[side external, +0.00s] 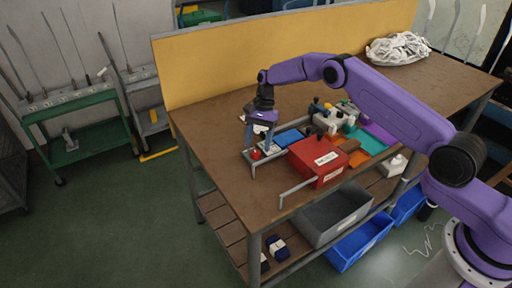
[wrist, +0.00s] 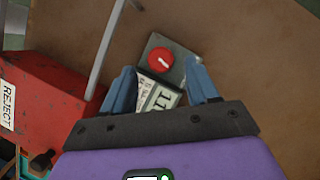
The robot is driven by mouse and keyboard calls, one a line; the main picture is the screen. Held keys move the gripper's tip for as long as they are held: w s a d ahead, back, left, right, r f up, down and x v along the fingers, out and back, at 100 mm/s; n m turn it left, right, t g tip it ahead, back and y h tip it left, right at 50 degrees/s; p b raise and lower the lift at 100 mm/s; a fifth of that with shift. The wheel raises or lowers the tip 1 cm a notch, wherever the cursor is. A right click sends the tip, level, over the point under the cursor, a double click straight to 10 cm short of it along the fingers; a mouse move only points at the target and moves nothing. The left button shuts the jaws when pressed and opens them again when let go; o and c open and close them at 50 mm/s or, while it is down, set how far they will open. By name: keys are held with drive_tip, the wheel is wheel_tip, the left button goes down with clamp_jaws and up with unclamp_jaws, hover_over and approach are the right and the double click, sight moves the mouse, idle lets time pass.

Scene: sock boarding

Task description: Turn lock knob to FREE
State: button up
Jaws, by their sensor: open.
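The red round lock knob (wrist: 161,58) sits on a small grey plate (wrist: 183,53) in the wrist view. A short pale mark lies slantwise on its face; I cannot read a FREE marking. A printed label and a panel with large digits (wrist: 163,98) lie just below the knob. The knob also shows in the side view (side external: 255,154), near the bench's front left. My gripper (wrist: 160,68) points down with its two blue fingers apart, empty. The fingertips appear to either side of the knob, above it; I see no contact. My gripper also shows in the side view (side external: 260,147).
A red REJECT box (side external: 310,155) stands right of the knob, and left in the wrist view (wrist: 45,90). Bare bench top (side external: 215,155) lies left.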

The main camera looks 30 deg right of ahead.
sight(256, 154)
drive_tip(key=shift+a+v, duration=0.15)
drive_tip(key=shift+v, duration=1.25)
drive_tip(key=shift+a+v, duration=0.1)
drive_tip(key=shift+v, duration=1.35)
drive_tip(key=s+d+r+m+t, duration=0.15)
drive_tip(key=d+r+m, duration=0.3)
drive_tip(key=r, duration=0.45)
drive_tip(key=shift+m+y, duration=0.35)
drive_tip(key=shift+y, duration=0.15)
drive_tip(key=x, duration=1.8)
drive_tip(key=shift+w+a, duration=0.1)
drive_tip(key=shift+w, duration=0.3)
drive_tip(key=c, duration=1)
